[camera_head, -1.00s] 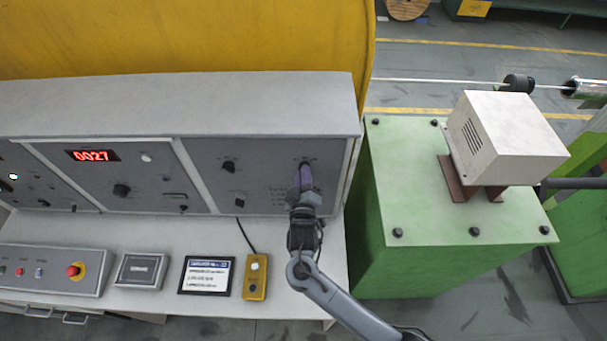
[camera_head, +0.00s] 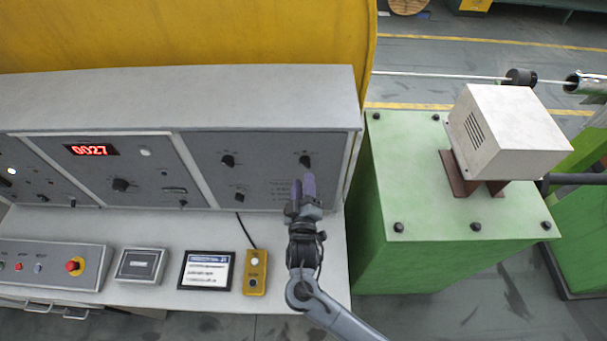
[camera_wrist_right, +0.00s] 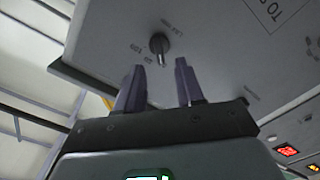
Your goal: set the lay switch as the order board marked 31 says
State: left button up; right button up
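The right-hand panel of the grey console holds several black knobs. The knob nearest my right gripper (camera_head: 305,160) sits at the panel's upper right; in the right wrist view this knob (camera_wrist_right: 159,45) has small lettering around it, too blurred to read surely. My right gripper (camera_head: 304,186) is just below that knob, apart from it. In the wrist view its purple fingers (camera_wrist_right: 158,88) are spread with nothing between them. The order board (camera_head: 207,270) is a dark-framed white card lying on the desk; its text is too small to read. My left gripper is not in view.
Two more knobs (camera_head: 228,161) (camera_head: 239,198) are on the same panel. A yellow pendant box (camera_head: 255,272), a grey box (camera_head: 141,265) and a button box with a red stop button (camera_head: 75,266) lie on the desk. A green machine base (camera_head: 440,262) stands at right.

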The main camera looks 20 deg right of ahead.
jog(key=shift+b+v, duration=0.35)
jog(key=shift+v, duration=2.4)
jog(key=s+d+f+g+y+p, duration=0.3)
jog(key=s+d+f+g+p, duration=0.15)
jog(key=s+d, duration=0.45)
jog(key=s+r+m+g+y+p, duration=0.1)
jog(key=s+r+m+g+y, duration=0.2)
jog(key=s+g, duration=0.5)
jog(key=s, duration=0.7)
jog(key=shift+a+g+y, duration=0.25)
jog(key=shift+g+y, duration=0.05)
jog(key=shift+g, duration=0.05)
